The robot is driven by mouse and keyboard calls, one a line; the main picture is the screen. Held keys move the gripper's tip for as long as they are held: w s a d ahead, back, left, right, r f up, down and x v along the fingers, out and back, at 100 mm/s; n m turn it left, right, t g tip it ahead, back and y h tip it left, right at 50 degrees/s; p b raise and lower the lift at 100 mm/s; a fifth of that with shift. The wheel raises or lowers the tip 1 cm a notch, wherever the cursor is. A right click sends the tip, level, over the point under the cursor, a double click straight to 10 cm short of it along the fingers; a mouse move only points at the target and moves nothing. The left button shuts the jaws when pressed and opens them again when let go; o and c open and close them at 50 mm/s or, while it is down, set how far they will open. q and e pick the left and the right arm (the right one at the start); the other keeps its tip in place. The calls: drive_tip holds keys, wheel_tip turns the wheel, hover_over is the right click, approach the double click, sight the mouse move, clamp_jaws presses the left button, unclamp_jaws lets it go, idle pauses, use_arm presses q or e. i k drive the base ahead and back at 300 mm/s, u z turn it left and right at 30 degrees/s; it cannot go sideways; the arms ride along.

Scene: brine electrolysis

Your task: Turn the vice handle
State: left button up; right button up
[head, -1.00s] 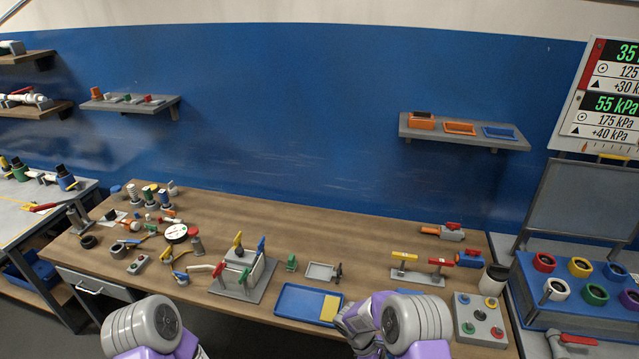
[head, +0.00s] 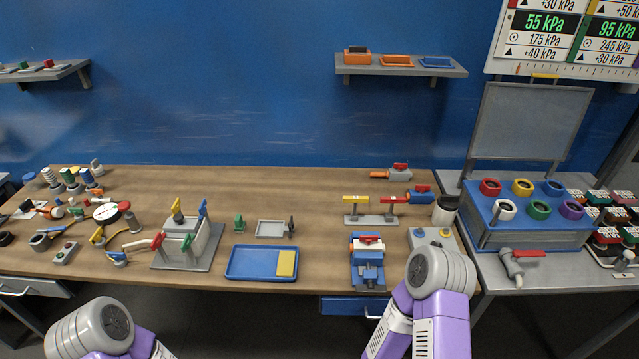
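A blue and grey vice (head: 368,274) stands at the front edge of the wooden bench, right of centre in the head view. A valve body with a red lever (head: 368,239) sits at the top of the vice. It looks to be between the jaws, but I cannot tell if it is clamped. The vice handle is too small to make out clearly at the front. My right arm is at the lower right, just right of the vice and apart from it in the picture. My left arm is at the lower left. Neither gripper shows.
A blue tray (head: 240,274) with a yellow block (head: 286,263) lies left of the vice. A grey button box (head: 432,240) is partly hidden behind my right arm. A stand with yellow and red levers (head: 370,219) is behind the vice. A drawer (head: 344,306) is below.

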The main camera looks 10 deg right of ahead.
sight(370, 288)
drive_tip(key=z, duration=2.25)
drive_tip(key=k, duration=1.35)
drive_tip(key=u, duration=1.55)
drive_tip(key=i, duration=0.5)
drive_tip(key=u, duration=0.1)
